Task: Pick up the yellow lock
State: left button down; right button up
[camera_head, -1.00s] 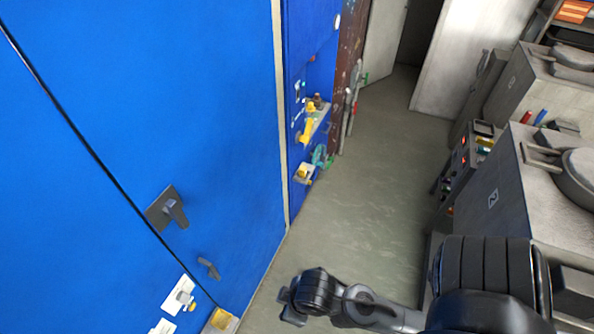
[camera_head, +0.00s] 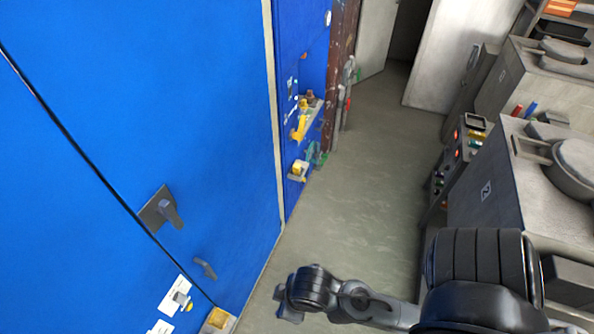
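Several yellow pieces show on the blue cabinet side. One is a long yellow piece (camera_head: 301,127) at a small ledge, and a yellow block (camera_head: 299,168) sits on a lower holder. My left gripper is out of view.
A blue cabinet (camera_head: 90,60) with a dark handle (camera_head: 165,209) fills the left. Grey machines (camera_head: 490,190) with a button panel (camera_head: 462,155) stand at the right. The floor aisle (camera_head: 360,190) between them is clear.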

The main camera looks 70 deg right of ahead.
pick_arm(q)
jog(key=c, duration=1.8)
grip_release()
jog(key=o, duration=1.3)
